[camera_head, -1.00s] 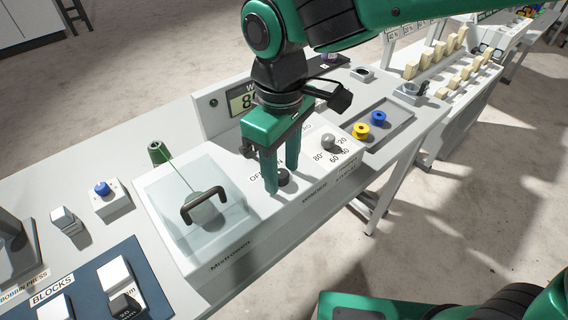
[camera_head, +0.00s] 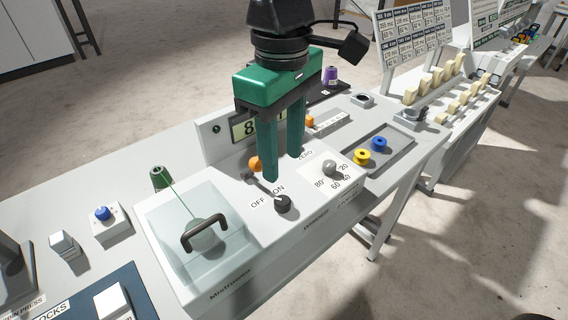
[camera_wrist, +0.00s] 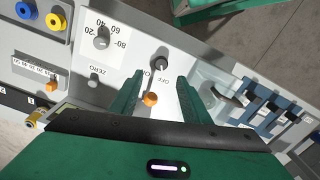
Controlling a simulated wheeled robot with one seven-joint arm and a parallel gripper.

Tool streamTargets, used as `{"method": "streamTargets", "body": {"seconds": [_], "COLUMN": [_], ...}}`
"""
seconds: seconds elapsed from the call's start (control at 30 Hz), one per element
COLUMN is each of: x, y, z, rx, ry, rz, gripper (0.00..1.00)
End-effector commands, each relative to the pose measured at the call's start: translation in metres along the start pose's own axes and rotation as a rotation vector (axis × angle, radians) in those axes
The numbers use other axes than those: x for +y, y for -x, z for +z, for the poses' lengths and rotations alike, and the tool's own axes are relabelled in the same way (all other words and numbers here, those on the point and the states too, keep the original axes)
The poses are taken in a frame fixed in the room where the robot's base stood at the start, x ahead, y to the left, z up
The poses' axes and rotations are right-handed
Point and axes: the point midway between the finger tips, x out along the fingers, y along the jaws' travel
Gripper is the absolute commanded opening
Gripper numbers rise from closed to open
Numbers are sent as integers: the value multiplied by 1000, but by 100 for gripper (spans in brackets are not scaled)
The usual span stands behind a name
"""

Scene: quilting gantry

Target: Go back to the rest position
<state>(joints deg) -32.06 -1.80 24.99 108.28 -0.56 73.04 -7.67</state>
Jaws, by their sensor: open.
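My gripper (camera_head: 285,165) is green, points down and is open, with nothing between its fingers. In the head view it hangs above the white machine panel, over the OFF/ON switch (camera_head: 282,203). In the wrist view the fingers (camera_wrist: 168,92) spread either side of an orange knob (camera_wrist: 150,99), and the black switch (camera_wrist: 162,64) lies beyond the fingertips. The fingertips appear clear of the panel. The switch lever tilts up and left, between the OFF and ON labels; which label it points to is hard to tell.
A clear-lidded box with a black handle (camera_head: 202,233) stands left of the switch. A grey dial (camera_head: 329,167) and a tray (camera_head: 400,140) with yellow (camera_head: 362,157) and blue (camera_head: 379,144) spools lie right. A display (camera_head: 243,127) stands behind. Open air surrounds the gripper above the panel.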

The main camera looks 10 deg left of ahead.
Motion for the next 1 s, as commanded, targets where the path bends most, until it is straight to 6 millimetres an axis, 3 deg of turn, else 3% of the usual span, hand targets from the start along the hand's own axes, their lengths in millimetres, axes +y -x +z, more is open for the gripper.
{"method": "streamTargets", "body": {"seconds": [0.53, 0.67, 0.77, 0.83, 1.0], "x": [1, 21, 57, 89, 154], "y": [5, 2, -4, -10, -28], "z": [1, 12, 39, 67, 157], "rx": [0, -2, -8, -10, -19], "ry": [-3, -65, -186, -304, -622], "rz": [1, 9, 21, 33, 50], "gripper": [43, 43, 43, 43, 43]}}
